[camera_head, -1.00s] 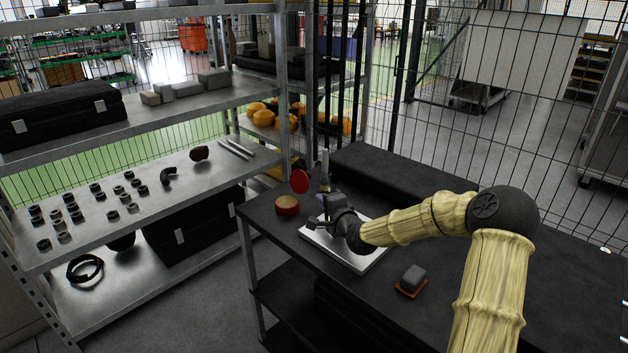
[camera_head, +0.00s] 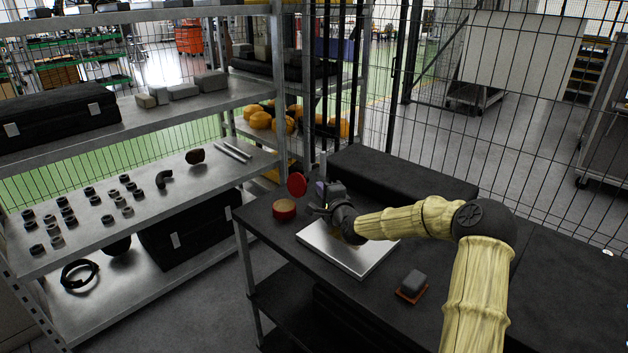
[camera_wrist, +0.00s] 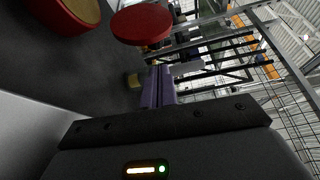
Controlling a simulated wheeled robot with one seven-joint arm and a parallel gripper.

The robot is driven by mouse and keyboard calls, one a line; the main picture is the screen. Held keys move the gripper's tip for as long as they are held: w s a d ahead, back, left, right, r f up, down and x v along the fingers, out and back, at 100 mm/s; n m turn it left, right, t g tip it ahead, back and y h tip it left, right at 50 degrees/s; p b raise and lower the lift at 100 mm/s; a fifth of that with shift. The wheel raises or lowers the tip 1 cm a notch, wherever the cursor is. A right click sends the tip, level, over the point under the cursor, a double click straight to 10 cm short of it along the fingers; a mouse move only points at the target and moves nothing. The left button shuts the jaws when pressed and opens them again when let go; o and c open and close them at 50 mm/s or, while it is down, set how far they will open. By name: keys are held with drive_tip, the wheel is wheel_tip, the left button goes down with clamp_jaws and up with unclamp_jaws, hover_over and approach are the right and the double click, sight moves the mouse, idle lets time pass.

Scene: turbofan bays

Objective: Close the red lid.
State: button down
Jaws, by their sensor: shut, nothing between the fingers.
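The red lid (camera_head: 297,185) stands upright, tilted open, above the back edge of a round red container (camera_head: 284,209) on the black table. In the wrist view the lid (camera_wrist: 141,24) is a red disc ahead of the fingers, and part of the container (camera_wrist: 66,14) shows at the top left. The container's tan top is uncovered. My gripper (camera_head: 317,205) is just right of the lid and container. In the wrist view its purple fingers (camera_wrist: 158,84) are together and empty, with a visible gap to the lid.
A silver plate (camera_head: 350,250) lies on the table below my gripper. A grey block on a brown base (camera_head: 412,284) is nearer the front. A long black case (camera_head: 400,175) lies along the back. A metal shelf with small rings (camera_head: 130,200) stands left.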

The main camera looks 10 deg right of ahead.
drive_tip(key=w, duration=0.3)
drive_tip(key=w+a, duration=0.1)
drive_tip(key=w, duration=0.2)
drive_tip(key=shift+a+f+p, duration=0.1)
drive_tip(key=shift+p, duration=0.3)
drive_tip(key=shift+d, duration=0.2)
